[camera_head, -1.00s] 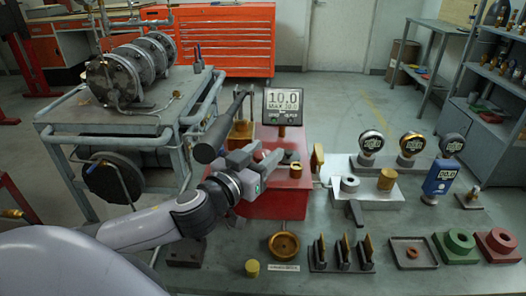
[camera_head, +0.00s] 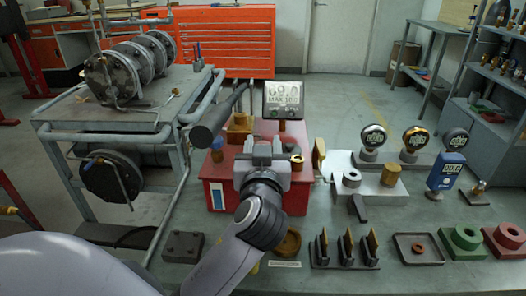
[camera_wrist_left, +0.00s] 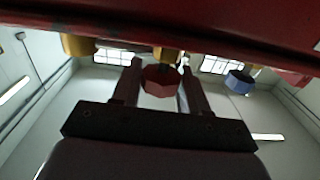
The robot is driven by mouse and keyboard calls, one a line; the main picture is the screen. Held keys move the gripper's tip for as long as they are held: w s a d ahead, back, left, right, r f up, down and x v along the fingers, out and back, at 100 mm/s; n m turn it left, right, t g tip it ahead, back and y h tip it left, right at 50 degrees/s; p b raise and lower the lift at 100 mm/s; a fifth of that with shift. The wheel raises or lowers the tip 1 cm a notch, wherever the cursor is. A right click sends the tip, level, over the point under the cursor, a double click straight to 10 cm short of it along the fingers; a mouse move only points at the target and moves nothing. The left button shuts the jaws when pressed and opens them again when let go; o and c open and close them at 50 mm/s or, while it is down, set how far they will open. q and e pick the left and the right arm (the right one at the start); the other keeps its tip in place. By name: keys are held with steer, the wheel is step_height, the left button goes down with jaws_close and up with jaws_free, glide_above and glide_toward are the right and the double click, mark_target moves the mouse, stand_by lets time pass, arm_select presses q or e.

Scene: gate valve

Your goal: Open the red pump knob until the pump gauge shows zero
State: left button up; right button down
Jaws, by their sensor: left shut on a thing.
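The red pump (camera_head: 216,172) stands on the bench with its square gauge (camera_head: 283,98) above it. The gauge's upper digits look like zeros but are faint; MAX 10.0 shows below them. My left gripper (camera_head: 264,146) is at the front of the pump. In the left wrist view the red knob (camera_wrist_left: 163,81) sits between the two fingers, and the gripper is shut on it. In the head view my gripper and wrist hide the knob. My right gripper is not in view.
A dark pump handle (camera_head: 214,121) slants up beside the gauge. A blue knob (camera_head: 217,145) is left of my gripper. Several dial gauges, including a blue gauge (camera_head: 443,172), stand at the right. Black holders (camera_head: 346,248) and a tray (camera_head: 416,249) lie in front.

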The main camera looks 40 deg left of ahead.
arm_select(q)
steer(key=shift+n+g+y+b, duration=0.35)
steer(key=shift+n+g+y, duration=0.15)
steer(key=shift+y, duration=0.2)
steer(key=o, duration=1)
steer(key=shift+c, duration=0.2)
